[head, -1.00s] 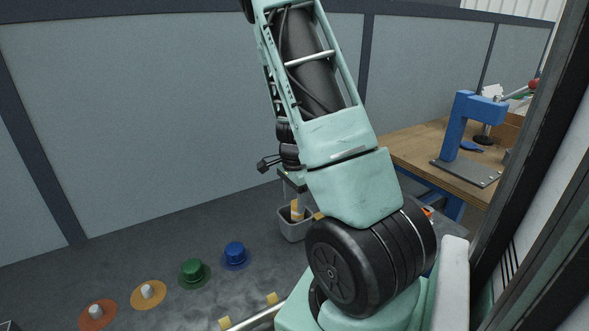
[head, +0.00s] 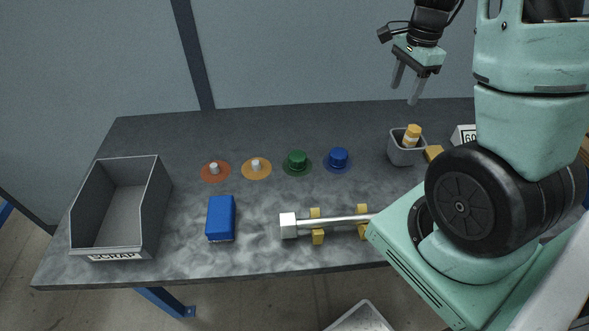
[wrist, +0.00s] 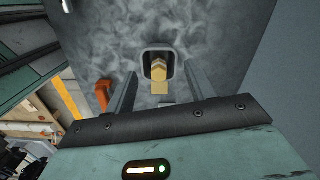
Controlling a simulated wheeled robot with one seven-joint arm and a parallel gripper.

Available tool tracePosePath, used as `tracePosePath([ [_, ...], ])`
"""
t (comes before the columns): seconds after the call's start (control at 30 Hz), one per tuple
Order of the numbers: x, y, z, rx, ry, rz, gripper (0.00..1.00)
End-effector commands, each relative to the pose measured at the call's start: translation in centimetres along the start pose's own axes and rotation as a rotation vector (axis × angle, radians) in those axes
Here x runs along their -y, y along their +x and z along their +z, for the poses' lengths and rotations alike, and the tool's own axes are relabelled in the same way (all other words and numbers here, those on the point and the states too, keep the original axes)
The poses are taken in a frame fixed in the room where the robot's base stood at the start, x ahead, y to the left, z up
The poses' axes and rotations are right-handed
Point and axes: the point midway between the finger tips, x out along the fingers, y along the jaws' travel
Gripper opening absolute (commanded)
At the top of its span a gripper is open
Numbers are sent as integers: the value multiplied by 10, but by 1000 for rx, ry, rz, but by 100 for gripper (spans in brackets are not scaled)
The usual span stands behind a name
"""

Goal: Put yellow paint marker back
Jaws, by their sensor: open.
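The yellow paint marker (head: 411,136) stands in a small grey cup (head: 403,156) at the back right of the dark table, its yellow top above the rim. The cup (wrist: 145,58) and the yellow marker (wrist: 158,70) also show in the wrist view, beyond the fingers. My gripper (head: 405,93) is open and empty, pointing down above the cup and apart from it. In the wrist view its two fingers (wrist: 160,95) stand to either side of the cup's place in the picture.
A grey scrap bin (head: 118,205) stands at the left. A blue block (head: 221,217) and a metal rod (head: 335,222) on yellow supports lie in front. Orange, yellow, green (head: 297,162) and blue (head: 338,159) round pieces form a row. A yellow block (head: 433,152) lies beside the cup.

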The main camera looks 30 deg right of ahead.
Motion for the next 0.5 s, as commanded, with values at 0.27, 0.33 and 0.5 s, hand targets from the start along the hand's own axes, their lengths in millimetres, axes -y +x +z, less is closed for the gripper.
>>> tracePosePath([
  [0.27, -47, -14, 251, 108, -1160, -12, 55],
  [0.33, -87, -19, 300, 111, -1496, -15, 55],
  [0.5, -184, -26, 360, 74, -2169, -16, 55],
])
